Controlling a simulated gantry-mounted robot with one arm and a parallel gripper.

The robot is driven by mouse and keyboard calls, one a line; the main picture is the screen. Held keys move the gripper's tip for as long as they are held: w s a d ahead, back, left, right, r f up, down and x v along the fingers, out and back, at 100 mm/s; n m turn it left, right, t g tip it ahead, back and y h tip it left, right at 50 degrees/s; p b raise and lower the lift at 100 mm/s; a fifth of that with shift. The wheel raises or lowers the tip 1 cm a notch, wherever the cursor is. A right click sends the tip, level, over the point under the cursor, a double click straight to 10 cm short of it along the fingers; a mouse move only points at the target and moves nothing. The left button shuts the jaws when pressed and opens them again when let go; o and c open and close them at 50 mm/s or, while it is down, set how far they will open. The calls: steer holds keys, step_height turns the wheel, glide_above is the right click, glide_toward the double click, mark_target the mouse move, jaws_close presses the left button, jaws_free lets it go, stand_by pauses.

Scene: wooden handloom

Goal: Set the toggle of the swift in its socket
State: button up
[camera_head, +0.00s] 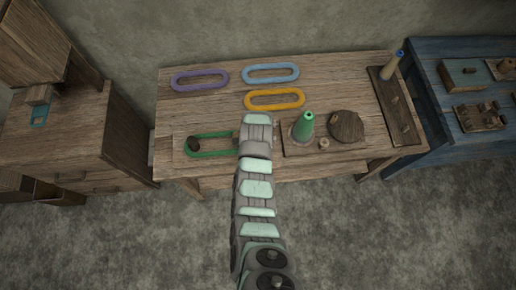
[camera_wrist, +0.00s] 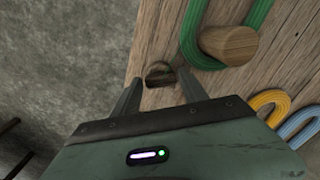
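A green skein (camera_head: 210,136) lies in a long loop at the front left of the middle table. A dark round peg (camera_head: 194,144) stands inside its left end. In the wrist view the green skein (camera_wrist: 193,38) passes around a wooden peg (camera_wrist: 229,44). My gripper (camera_wrist: 159,77) points down over the wood close to the table's edge, its fingers apart. Between the fingertips is a small dark round hole or socket (camera_wrist: 159,68) with a small brownish piece at it. I cannot tell which part is the toggle. In the head view my arm hides this spot.
Purple (camera_head: 199,80), blue (camera_head: 271,73) and yellow (camera_head: 274,99) skeins lie behind. A green cone (camera_head: 304,125) and round wooden disc (camera_head: 346,126) stand on a board to the right. A blue table (camera_head: 440,50) adjoins at right, a wooden cabinet (camera_head: 60,130) at left.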

steer(key=o, duration=0.3)
step_height(320, 180, up, 11)
steer(key=shift+b, duration=0.35)
stand_by(0.4)
steer(key=shift+f, duration=0.1)
steer(key=shift+c, duration=0.5)
stand_by(0.5)
